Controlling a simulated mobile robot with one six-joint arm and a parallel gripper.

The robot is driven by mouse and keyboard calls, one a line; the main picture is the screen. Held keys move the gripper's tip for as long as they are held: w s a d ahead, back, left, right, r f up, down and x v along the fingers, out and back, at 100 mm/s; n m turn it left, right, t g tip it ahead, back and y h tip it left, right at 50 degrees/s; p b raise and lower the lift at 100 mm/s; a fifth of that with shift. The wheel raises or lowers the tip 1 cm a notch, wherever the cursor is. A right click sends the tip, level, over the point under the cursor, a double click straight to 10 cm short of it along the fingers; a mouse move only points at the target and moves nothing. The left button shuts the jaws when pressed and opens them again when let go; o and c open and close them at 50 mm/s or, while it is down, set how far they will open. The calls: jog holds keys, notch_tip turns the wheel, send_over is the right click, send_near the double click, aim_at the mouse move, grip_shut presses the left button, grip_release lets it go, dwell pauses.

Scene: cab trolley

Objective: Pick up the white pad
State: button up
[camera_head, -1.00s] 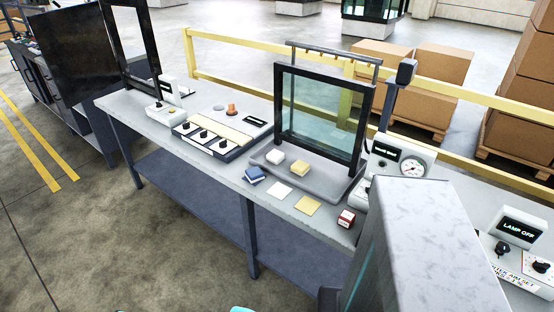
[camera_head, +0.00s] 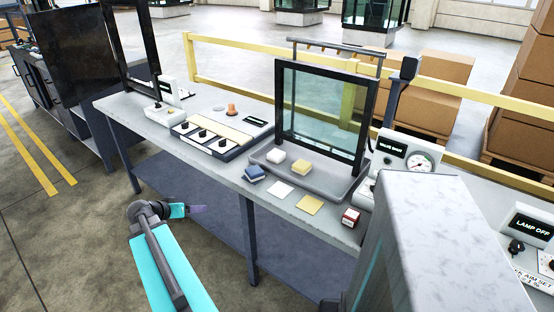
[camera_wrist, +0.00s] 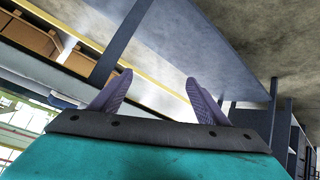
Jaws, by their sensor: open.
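A small white block-shaped pad (camera_head: 275,154) rests on the grey base tray (camera_head: 322,186) of the framed glass panel, left of a yellow pad (camera_head: 300,166). A flat white square (camera_head: 279,191) lies on the bench top in front of the tray; I cannot tell if it is a pad or a marking. My gripper (camera_head: 203,210) is low in front of the bench, left of and well apart from the pads. In the wrist view my gripper (camera_wrist: 158,82) has its fingers spread with nothing between them. The white pad does not show there.
The upright glass frame (camera_head: 322,110) stands behind the pads. A gauge unit (camera_head: 405,160) is to the right, a knob panel (camera_head: 212,137) to the left.

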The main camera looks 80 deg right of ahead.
jog(key=s+d+r+m+g+h+b, duration=0.2)
jog(key=s+d+r+m+h, duration=0.15)
jog(key=s+d+r, duration=0.75)
jog(key=m+g+y+b, duration=0.1)
jog(key=m+g+b, duration=0.1)
jog(key=m, duration=0.1)
send_near(274, 155)
jog(key=v, duration=0.3)
jog(key=shift+w, duration=0.15)
jog(key=shift+d, duration=0.1)
jog(key=p+x, duration=0.1)
jog(key=x, duration=0.6)
jog(key=shift+d+f, duration=0.1)
jog(key=shift+d, duration=0.15)
jog(key=shift+s+d+f, duration=0.2)
jog(key=shift+s+d, duration=0.15)
jog(key=shift+s, duration=0.05)
jog(key=shift+d+p, duration=0.1)
jog(key=shift+p, duration=0.2)
jog(key=shift+p+x, duration=0.7)
jog(key=shift+x, duration=1.8)
jog(key=shift+s+f, duration=0.1)
